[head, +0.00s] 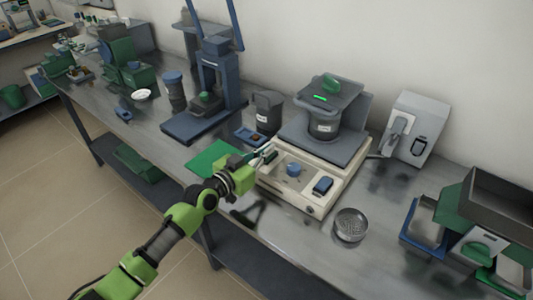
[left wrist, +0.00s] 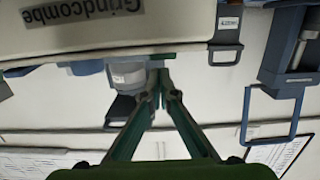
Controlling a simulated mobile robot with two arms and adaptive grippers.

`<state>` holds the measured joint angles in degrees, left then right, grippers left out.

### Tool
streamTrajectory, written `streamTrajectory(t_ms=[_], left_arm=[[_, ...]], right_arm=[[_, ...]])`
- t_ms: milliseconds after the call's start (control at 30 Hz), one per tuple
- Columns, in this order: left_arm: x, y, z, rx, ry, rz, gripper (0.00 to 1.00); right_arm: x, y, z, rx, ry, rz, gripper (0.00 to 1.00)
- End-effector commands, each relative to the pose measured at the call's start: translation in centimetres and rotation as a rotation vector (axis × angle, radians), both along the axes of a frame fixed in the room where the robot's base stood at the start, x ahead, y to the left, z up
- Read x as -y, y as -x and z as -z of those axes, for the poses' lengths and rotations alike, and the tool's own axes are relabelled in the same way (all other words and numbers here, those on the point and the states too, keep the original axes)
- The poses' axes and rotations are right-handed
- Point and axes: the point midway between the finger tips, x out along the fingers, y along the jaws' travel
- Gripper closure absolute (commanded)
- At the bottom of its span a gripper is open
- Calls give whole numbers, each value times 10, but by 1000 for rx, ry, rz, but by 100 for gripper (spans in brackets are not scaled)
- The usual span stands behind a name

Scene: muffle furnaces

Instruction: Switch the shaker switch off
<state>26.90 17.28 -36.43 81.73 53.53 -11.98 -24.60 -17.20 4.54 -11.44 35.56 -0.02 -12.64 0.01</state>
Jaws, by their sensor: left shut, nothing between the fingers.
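The shaker (head: 330,198) is a beige-based machine on the bench, with a blue-grey platform and a dark lidded container on top. Its front panel carries a round blue knob (head: 293,169) and a dark blue switch (head: 322,186) to the right of it. Which way the switch is set is too small to tell. My left gripper (head: 268,153) is shut and empty at the left end of the panel, left of the knob and switch. In the left wrist view its green fingertips (left wrist: 160,72) meet close to a beige housing (left wrist: 100,28) marked "Grindcombe". My right gripper is out of view.
A round metal sieve (head: 350,225) lies in front of the shaker. A grey dispenser-like box (head: 415,128) stands behind right, and a blue press (head: 212,85) stands left. A green mat (head: 207,158) lies left of my gripper. Bare bench shows around the sieve.

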Motion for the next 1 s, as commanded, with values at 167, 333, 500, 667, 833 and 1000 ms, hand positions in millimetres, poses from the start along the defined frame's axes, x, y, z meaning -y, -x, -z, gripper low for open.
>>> streamTrajectory(t_ms=[167,333,500,667,833,1000], left_arm=[[0,-2,10,4,-1,-2,100],[0,-2,12,3,-1,-2,100],[0,-2,11,3,-1,-1,100],[1,-3,8,-19,-15,0,100],[2,-3,16,-55,-43,0,100],[2,-4,15,-54,-42,0,100]], right_arm=[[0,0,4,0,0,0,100],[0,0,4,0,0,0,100],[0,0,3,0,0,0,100],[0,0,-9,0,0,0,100],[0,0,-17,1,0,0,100],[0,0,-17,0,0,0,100]])
